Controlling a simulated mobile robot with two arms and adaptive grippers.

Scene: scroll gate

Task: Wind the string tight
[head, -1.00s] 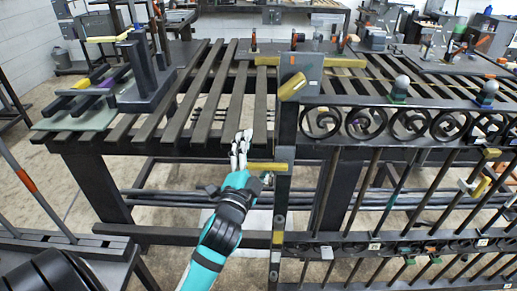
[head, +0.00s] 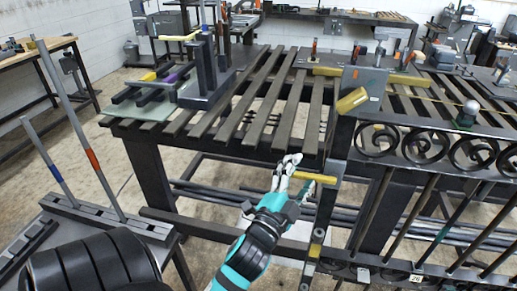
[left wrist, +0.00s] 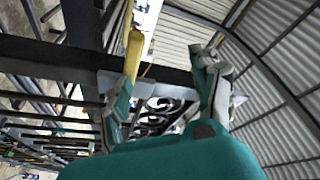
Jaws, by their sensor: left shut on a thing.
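My left gripper (head: 287,165) is at the front edge of the slatted bench, beside the gate's end post. A short yellow bar (head: 317,174) juts from this post right next to its fingers. The gripper is shut on this bar, though the contact is partly hidden. A thin yellow string (head: 445,97) runs above the scrolled gate from the metal plate (head: 358,88) toward the right. My right gripper is not in view.
The slatted bench (head: 262,100) carries a dark stand (head: 207,75) at its left. The black gate with scrolls (head: 425,142) and bars fills the right. A rack with upright rods (head: 85,150) stands at the left. A wooden-topped table (head: 35,55) is at the far left.

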